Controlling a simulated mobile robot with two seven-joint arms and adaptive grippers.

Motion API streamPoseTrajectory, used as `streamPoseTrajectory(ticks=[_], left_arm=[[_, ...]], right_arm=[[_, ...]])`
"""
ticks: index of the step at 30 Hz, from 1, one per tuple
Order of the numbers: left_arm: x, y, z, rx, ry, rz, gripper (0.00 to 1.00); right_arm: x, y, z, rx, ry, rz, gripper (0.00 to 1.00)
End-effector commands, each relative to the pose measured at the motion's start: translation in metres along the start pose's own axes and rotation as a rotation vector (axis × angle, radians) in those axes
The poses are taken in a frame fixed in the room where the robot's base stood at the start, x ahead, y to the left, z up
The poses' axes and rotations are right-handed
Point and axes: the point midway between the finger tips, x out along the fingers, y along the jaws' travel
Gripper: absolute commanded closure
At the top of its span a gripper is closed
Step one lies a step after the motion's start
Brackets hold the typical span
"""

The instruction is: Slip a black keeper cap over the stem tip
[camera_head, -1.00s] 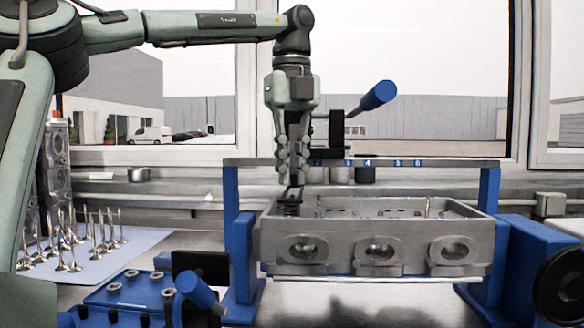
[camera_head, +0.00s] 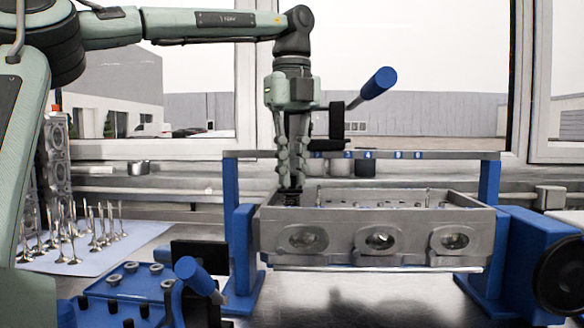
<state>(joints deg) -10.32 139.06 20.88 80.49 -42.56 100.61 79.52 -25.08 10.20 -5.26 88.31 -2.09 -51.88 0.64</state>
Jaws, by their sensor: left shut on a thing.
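My left gripper (camera_head: 291,186) points straight down over the left end of the grey cylinder head (camera_head: 350,238). Its fingers are shut on a small dark piece, seemingly a black keeper cap (camera_head: 292,198), at the head's top opening. The stem tip below it is hidden by the fingers and the head's front wall, so I cannot tell whether cap and stem touch. A thin upright pin or stem (camera_head: 428,197) shows near the head's right end. Other black caps (camera_head: 143,310) stand in the blue tray (camera_head: 100,290) at lower left. My right gripper is not in view.
The head sits in a blue stand (camera_head: 242,255) with a numbered rail (camera_head: 450,155) behind the gripper. A black lever with a blue handle (camera_head: 378,83) rises beside the fingers. Several upright valves (camera_head: 72,240) stand on a pale mat at left. Another blue handle (camera_head: 195,275) is in front.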

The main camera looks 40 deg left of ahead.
Motion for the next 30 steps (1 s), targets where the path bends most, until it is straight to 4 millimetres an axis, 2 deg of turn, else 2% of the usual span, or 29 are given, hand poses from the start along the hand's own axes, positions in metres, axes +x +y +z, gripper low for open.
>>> streamPoseTrajectory(ticks=[4, 5, 9, 11, 20, 23, 30], left_arm=[[0.0, 0.0, 0.0, 0.0, 0.0, 0.0, 0.99], [0.0, 0.0, 0.0, 0.0, 0.0, 0.0, 0.86], [0.0, 0.0, 0.0, 0.0, 0.0, 0.0, 0.69], [0.0, 0.0, 0.0, 0.0, 0.0, 0.0, 0.64], [-0.002, 0.0, 0.0, -0.001, -0.001, -0.001, 0.64], [-0.011, 0.0, 0.0, -0.001, -0.001, 0.0, 0.64], [-0.051, -0.001, 0.0, -0.002, -0.003, -0.001, 0.64]], right_arm=[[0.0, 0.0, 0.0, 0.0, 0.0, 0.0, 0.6], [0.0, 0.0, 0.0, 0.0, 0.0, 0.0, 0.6], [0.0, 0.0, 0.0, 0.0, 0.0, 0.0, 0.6], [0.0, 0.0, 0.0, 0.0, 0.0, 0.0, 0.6], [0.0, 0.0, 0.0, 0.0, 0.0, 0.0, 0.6], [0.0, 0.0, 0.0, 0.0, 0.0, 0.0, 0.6], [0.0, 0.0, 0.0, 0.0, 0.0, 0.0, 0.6]])
